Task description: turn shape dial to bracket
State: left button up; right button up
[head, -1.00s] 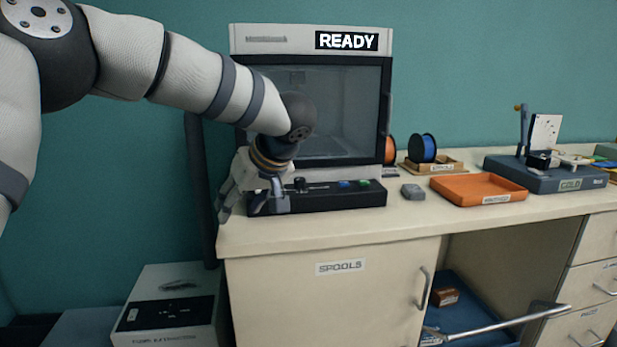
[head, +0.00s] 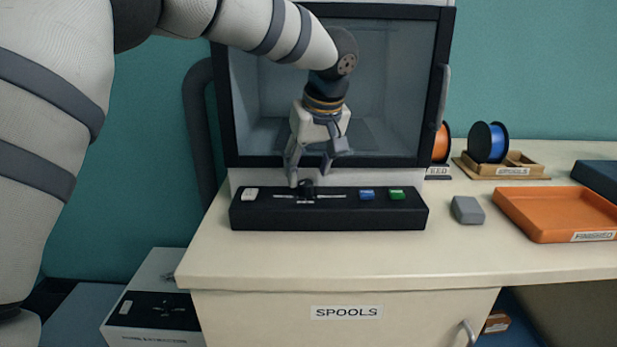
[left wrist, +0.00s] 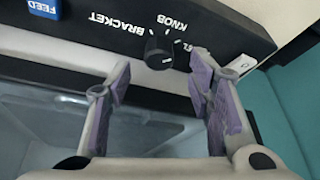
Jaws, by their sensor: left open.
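The shape dial (head: 306,188) is a black knob on the black control panel (head: 245,217) in front of the printer. In the left wrist view the dial (left wrist: 158,50) shows upside-down labels BRACKET and KNOB beside it, and a third partly hidden label. I cannot tell for sure which label it points at. My left gripper (head: 309,176) is open and points down just above the dial. In the left wrist view the dial appears between and slightly beyond its two purple-padded fingers (left wrist: 161,68), with no clear contact. My right gripper is not in view.
On the panel are a white button (head: 249,194), a blue button (head: 367,194) and a green button (head: 397,194). The printer's glass door (head: 395,110) stands close behind my gripper. A grey block (head: 467,210) and an orange tray (head: 545,232) lie to the right. The front counter is clear.

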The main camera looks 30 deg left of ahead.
aim_at(306, 182)
pick_arm(q)
jog(key=shift+x, duration=1.7)
grip_shut()
jog(key=shift+w+f+n, duration=0.1)
jog(key=shift+n, duration=0.6)
grip_release()
jog(key=shift+r, duration=0.2)
